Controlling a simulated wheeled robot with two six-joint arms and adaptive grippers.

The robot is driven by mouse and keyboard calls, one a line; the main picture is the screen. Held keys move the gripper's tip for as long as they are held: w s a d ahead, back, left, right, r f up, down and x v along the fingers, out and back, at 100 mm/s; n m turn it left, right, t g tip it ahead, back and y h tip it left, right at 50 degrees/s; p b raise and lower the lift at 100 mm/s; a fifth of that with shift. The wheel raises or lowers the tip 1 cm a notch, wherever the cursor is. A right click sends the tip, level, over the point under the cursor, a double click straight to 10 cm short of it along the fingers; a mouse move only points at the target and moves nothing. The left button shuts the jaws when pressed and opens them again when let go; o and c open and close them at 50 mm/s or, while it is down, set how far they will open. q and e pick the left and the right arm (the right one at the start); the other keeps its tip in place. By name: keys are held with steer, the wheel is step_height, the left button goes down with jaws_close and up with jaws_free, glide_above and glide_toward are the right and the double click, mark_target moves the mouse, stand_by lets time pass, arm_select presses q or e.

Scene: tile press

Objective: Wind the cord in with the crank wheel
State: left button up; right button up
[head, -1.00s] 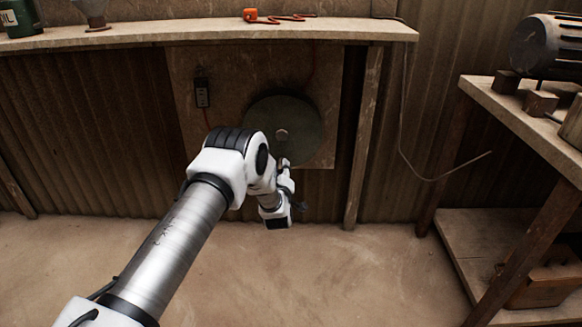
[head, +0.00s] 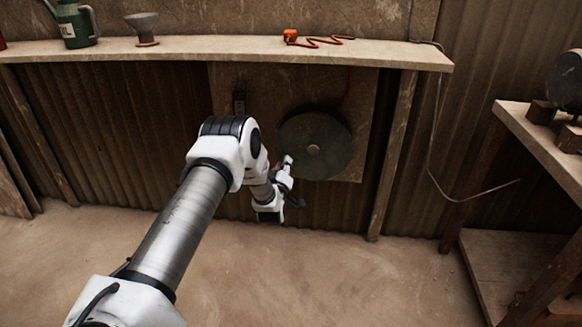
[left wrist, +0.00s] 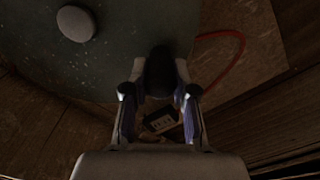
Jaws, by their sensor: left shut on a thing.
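In the left wrist view the wheel (left wrist: 115,60) fills the upper left. A dark round handle (left wrist: 160,70) stands at its rim. My left gripper (head: 287,161) is at the lower left rim of the wheel. In the left wrist view its fingers (left wrist: 160,100) are shut around the handle. A red cord (left wrist: 238,45) curves beside the wheel. An orange block (head: 290,36) with an orange-red cord (head: 325,40) lies on the shelf. My right gripper is out of view.
The shelf (head: 220,50) runs above the wheel and carries a green can (head: 77,25) and a funnel-like cup (head: 144,28). A post (head: 392,155) stands right of the wheel. A bench (head: 540,130) is at the right. The floor in front is clear.

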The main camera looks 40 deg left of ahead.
arm_select(q)
steer(key=r+p, duration=0.1)
steer(key=a+r+p, duration=0.1)
steer(key=s+r+p, duration=0.1)
steer(key=shift+a+r, duration=0.15)
steer(key=shift+r, duration=0.1)
step_height(320, 180, up, 4)
steer(key=p, duration=0.3)
steer(key=shift+w, duration=0.15)
steer(key=r, duration=0.1)
steer(key=d+r+p, duration=0.1)
steer(key=w+r+p, duration=0.1)
steer(key=shift+d+r, duration=0.25)
steer(key=shift+d, duration=0.1)
steer(key=shift+w+d+r, duration=0.1)
steer(key=shift+d, duration=0.05)
steer(key=shift+w+d+r+p, duration=0.15)
steer(key=shift+w+d+r, duration=0.2)
steer(key=shift+d+r, duration=0.25)
steer(key=shift+w+d+r+p, duration=0.15)
steer(key=shift+w+d+r, duration=0.2)
steer(key=shift+d+r, duration=0.2)
steer(key=shift+w+d, duration=0.1)
steer(key=o, duration=0.8)
